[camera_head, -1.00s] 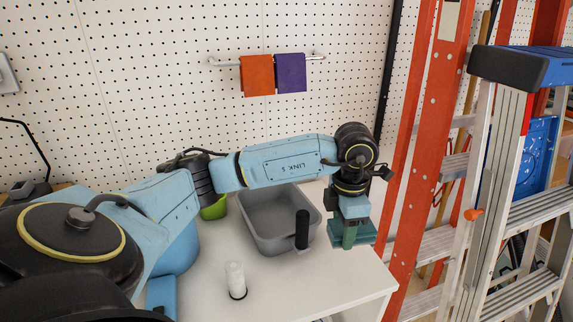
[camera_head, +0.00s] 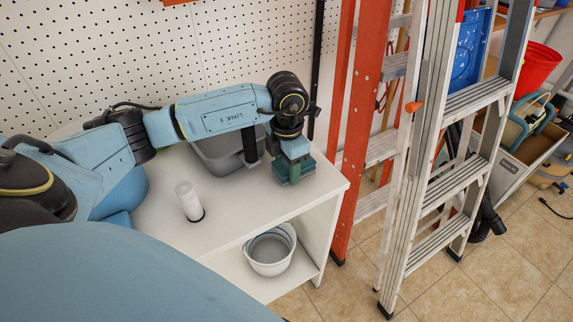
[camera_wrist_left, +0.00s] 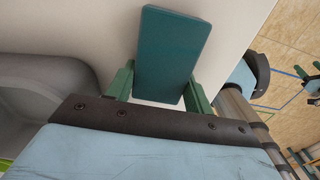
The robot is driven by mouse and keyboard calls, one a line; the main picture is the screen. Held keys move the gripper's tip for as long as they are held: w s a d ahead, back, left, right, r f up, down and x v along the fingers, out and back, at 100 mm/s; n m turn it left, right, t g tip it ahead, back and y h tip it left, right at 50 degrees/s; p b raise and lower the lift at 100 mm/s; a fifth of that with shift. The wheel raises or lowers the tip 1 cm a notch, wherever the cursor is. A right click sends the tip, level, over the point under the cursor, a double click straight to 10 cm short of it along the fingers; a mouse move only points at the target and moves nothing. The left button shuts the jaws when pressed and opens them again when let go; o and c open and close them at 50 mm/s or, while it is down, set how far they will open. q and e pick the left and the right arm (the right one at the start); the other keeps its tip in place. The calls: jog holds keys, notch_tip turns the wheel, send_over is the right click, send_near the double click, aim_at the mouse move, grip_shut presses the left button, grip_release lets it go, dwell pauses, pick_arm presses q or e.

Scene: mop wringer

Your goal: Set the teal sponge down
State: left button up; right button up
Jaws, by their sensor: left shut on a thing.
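The teal sponge (camera_wrist_left: 172,50) is a flat dark teal block between the green fingers of my left gripper (camera_wrist_left: 158,88) in the left wrist view. The fingers are shut on it, one on each side. In the head view my left gripper (camera_head: 293,170) points down at the right end of the white tabletop (camera_head: 240,205), to the right of the grey basin. The sponge is small and partly hidden by the fingers there. I cannot tell whether its underside touches the tabletop. My right gripper is not in view.
A grey basin (camera_head: 222,155) with a dark upright handle (camera_head: 250,146) stands left of my gripper. A white cylinder (camera_head: 188,200) stands nearer. A white bucket (camera_head: 270,250) sits on the lower shelf. Ladders (camera_head: 440,150) stand just beyond the table's right edge.

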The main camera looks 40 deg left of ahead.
pick_arm(q)
jog(key=shift+f, duration=0.1)
jog(key=o, duration=1)
jog(key=shift+c, duration=0.2)
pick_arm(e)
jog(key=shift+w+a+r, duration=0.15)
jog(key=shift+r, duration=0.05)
pick_arm(q)
jog(key=shift+r, duration=0.25)
notch_tip(320, 180, up, 12)
jog(key=p, duration=0.3)
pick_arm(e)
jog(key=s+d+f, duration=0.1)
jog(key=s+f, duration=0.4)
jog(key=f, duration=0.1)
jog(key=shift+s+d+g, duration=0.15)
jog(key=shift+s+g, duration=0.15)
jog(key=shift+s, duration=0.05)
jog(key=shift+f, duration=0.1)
